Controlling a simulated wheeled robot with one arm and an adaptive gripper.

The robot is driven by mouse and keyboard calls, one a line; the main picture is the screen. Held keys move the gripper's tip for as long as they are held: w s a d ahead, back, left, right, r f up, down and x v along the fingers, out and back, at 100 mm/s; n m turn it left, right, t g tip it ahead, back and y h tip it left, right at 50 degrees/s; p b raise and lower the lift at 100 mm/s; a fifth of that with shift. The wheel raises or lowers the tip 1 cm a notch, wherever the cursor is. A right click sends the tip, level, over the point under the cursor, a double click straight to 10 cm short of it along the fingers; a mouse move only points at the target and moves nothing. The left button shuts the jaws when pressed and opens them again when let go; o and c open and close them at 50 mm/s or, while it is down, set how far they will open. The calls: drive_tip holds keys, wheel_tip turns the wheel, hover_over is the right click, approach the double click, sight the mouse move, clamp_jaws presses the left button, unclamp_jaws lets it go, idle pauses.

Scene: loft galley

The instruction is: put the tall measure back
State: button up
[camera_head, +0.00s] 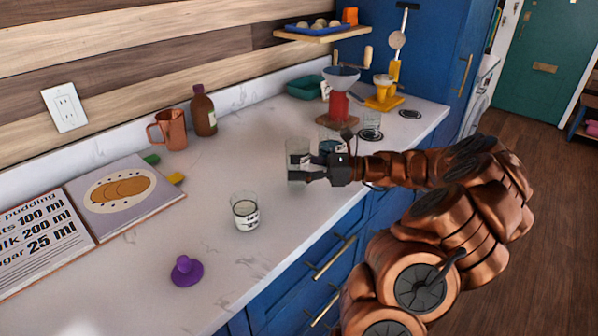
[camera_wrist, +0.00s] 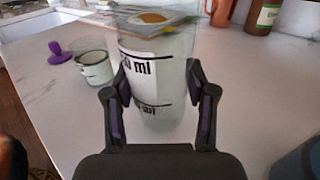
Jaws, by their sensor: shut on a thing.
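The tall measure (camera_head: 297,153) is a clear, straight glass with a white label. My gripper (camera_head: 312,174) is shut on it from the right, low on its side. In the wrist view the tall measure (camera_wrist: 150,62) stands upright between the two fingers of my gripper (camera_wrist: 158,88), with black "ml" print on its label; the leading digits are partly cut off. I cannot tell whether its base touches the counter. A shorter measure (camera_head: 246,212) with a label stands on the counter nearer the front; it also shows in the wrist view (camera_wrist: 94,68).
Another glass (camera_head: 331,144) stands behind my gripper, partly hidden. A small glass (camera_head: 372,122) and a dark disc (camera_head: 410,114) are farther back, near a red-based funnel stand (camera_head: 340,105). A purple knob (camera_head: 186,271), copper jug (camera_head: 171,129), brown bottle (camera_head: 204,112) and open book (camera_head: 125,198) lie leftward.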

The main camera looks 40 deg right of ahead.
drive_tip(key=shift+f, duration=0.85)
drive_tip(key=shift+f, duration=0.1)
drive_tip(key=o, duration=1.4)
drive_tip(key=shift+c, duration=0.2)
drive_tip(key=shift+s+d, duration=0.15)
drive_tip(key=shift+d, duration=0.1)
drive_tip(key=b+v, duration=0.1)
drive_tip(key=v, duration=0.9)
drive_tip(key=shift+s+d, duration=0.2)
drive_tip(key=shift+s, duration=0.05)
drive_tip(key=shift+s+d, duration=0.3)
drive_tip(key=shift+d, duration=0.1)
